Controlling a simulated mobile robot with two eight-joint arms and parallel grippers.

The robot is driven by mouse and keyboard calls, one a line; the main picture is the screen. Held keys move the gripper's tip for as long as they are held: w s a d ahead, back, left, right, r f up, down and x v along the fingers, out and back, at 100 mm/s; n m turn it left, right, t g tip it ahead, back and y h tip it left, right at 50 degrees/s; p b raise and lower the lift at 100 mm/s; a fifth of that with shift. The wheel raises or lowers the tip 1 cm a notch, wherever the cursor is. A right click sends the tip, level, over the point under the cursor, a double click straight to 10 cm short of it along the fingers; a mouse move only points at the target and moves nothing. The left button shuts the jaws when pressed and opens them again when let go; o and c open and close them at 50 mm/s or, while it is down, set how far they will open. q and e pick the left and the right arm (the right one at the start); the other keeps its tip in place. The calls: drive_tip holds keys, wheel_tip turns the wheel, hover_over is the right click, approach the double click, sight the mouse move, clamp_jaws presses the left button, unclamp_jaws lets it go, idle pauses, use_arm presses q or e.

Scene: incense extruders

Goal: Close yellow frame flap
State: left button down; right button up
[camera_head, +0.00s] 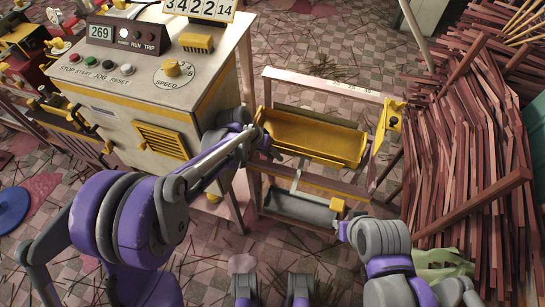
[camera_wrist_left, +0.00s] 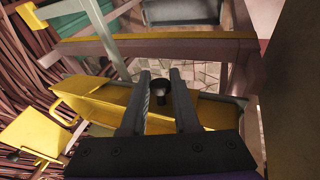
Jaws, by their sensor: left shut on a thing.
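A long yellow flap, shaped like a trough (camera_head: 318,140), lies across the upper part of a pinkish-brown frame (camera_head: 330,83). It fills the middle of the left wrist view (camera_wrist_left: 100,100). My left gripper (camera_head: 270,150) is at the flap's left end. In the left wrist view its two fingers (camera_wrist_left: 160,88) stand on either side of a small dark knob (camera_wrist_left: 160,98), shut on it. A yellow bracket with a black knob (camera_head: 390,118) sits at the frame's right. My right gripper (camera_head: 340,229) is low by the frame's front; its fingers are too small to read.
A cream control cabinet (camera_head: 150,85) with dials and buttons stands close to my left arm. A large heap of reddish sticks (camera_head: 465,145) crowds the right side. A grey tray (camera_head: 298,208) sits lower in the frame. The tiled floor is littered with thin sticks.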

use_arm(q)
drive_tip(key=shift+w+d+r+n+g+y, duration=0.1)
drive_tip(key=shift+w+r+n+g+y, duration=0.15)
drive_tip(key=shift+g, duration=0.5)
drive_tip(key=shift+w+d+r+n+g+y, duration=0.15)
drive_tip(key=shift+w+g+y, duration=0.15)
drive_tip(key=shift+g, duration=0.45)
drive_tip(key=shift+a, duration=0.1)
drive_tip(key=c, duration=0.7)
unclamp_jaws()
wheel_tip(320, 180, up, 10)
drive_tip(key=shift+r+p, duration=0.1)
drive_tip(key=shift+p, duration=0.55)
